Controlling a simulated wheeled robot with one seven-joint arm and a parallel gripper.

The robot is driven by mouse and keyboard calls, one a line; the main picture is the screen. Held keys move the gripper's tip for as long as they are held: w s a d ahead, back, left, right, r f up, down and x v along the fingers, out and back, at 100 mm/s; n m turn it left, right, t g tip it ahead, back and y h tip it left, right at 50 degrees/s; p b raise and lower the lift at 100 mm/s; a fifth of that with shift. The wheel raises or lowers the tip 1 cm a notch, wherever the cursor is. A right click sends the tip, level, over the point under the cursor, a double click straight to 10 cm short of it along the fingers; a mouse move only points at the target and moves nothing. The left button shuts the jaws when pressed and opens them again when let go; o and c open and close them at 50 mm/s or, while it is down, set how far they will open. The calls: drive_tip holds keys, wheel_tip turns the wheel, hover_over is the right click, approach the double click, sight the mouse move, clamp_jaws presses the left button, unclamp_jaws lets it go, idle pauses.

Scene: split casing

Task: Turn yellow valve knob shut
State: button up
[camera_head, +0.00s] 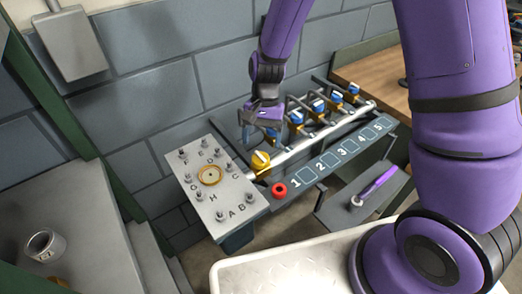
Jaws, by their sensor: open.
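The yellow valve knob (261,160) sits at the near left end of a grey pipe, beside the lettered metal plate. A light stripe runs across its top. My gripper (256,130) hangs from the purple arm, above and a little behind the yellow knob, and looks apart from it. Its fingers are open and point downward. Nothing shows between them. Several blue knobs (318,106) on brass-coloured bodies stand along the same pipe to the right of the gripper. The gripper partly hides the nearest blue knob and the wall behind.
The metal plate (237,197) carries several upright bolts and a brass ring. A red button (279,190) sits in front of the yellow knob. A numbered panel (346,160) runs below the pipe. A shelf holds a purple-handled tool (374,186). A block wall stands behind.

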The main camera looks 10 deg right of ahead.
drive_tip(key=v, duration=0.5)
drive_tip(key=shift+r, duration=0.25)
drive_tip(key=s+d+r+n+t, duration=0.1)
drive_tip(key=s+d+r+t, duration=0.2)
drive_tip(key=r, duration=0.5)
drive_tip(key=s+d+r+n+t, duration=0.1)
drive_tip(key=s+d+r, duration=0.1)
drive_tip(key=d+r, duration=0.55)
drive_tip(key=s+d+r+n+t+h, duration=0.1)
drive_tip(key=s+d+r+t, duration=0.1)
drive_tip(key=s+r, duration=0.3)
drive_tip(key=s+d+r+n+t, duration=0.1)
drive_tip(key=s+d+r+t, duration=0.2)
drive_tip(key=s, duration=0.6)
wheel_tip(320, 180, up, 2)
drive_tip(key=shift+s+d+r+n+h, duration=0.1)
drive_tip(key=shift+s+d+n+h, duration=0.25)
drive_tip(key=shift+d, duration=0.5)
